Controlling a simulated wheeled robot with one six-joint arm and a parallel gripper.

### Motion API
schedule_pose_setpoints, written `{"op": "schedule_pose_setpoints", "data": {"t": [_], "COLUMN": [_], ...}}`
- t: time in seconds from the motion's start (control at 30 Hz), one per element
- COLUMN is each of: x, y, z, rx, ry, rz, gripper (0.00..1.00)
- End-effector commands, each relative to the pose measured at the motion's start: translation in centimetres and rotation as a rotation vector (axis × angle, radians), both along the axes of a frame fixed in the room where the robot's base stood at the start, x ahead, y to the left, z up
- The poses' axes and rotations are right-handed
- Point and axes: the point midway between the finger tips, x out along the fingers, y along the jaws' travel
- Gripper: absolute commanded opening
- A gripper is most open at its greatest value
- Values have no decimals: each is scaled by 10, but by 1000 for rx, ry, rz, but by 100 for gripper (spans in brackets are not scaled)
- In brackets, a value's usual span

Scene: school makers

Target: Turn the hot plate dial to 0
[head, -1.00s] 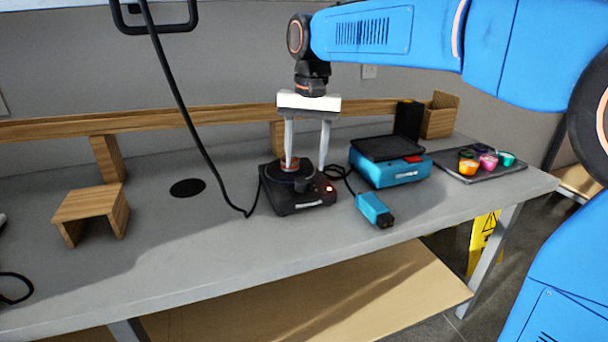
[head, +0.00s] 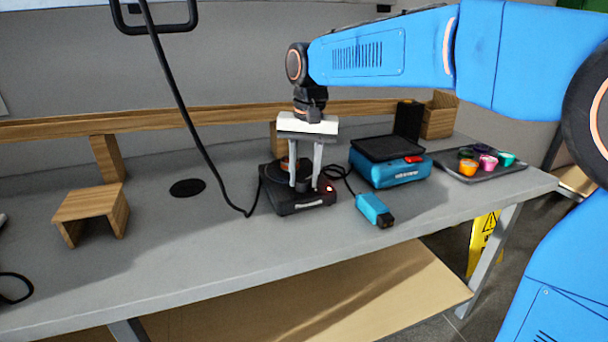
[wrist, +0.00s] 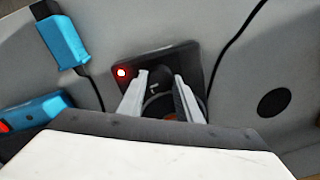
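The hot plate (head: 302,205) is a black unit with a round top, standing on the bench. A small red light glows on its front right in the head view, and it also shows in the wrist view (wrist: 121,72). My gripper (head: 304,186) points straight down over the front of the hot plate. A small pale mark shows on the dial between the fingers. The dial's setting cannot be read, as the fingers partly hide it.
A blue scale-like device (head: 392,172) stands right of the hot plate, with a small blue block (head: 372,208) in front. A black cable hangs to the left. A dark tray (head: 490,172) with colored cups is far right.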

Motion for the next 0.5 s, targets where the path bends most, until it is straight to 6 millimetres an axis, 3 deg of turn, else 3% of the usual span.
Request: {"op": "schedule_pose_setpoints", "data": {"t": [0.27,0.5], "x": [0,1], "y": [0,0], "z": [0,0], "rx": [0,0], "ry": [0,1], "rz": [35,167], "gripper": [9,9]}}
